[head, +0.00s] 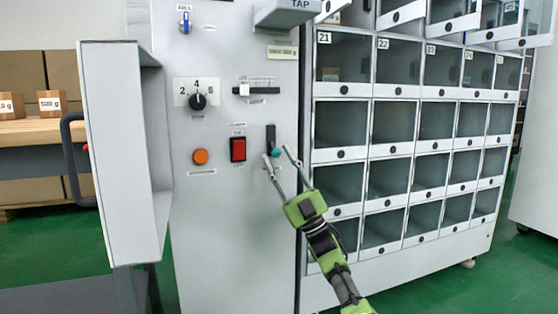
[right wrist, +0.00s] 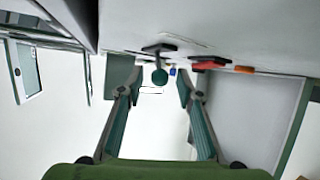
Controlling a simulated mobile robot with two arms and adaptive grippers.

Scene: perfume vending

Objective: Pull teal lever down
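The teal lever's round knob (head: 277,152) shows at the lower end of a black vertical slot plate (head: 270,136) on the grey machine front. How far the lever is tilted is hard to tell. My right gripper (head: 276,154) is open, with one finger on each side of the knob in the head view. In the right wrist view the teal knob (right wrist: 160,76) sits between the spread fingertips (right wrist: 160,88), near the panel, with a gap on both sides. I see no clear contact. My left gripper is not in view.
A red switch (head: 238,149), an orange button (head: 200,156), a black dial (head: 198,101) and a horizontal slider (head: 257,90) are on the same panel. Numbered compartments (head: 341,180) stand to the right. An open grey door (head: 120,150) juts out at the left.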

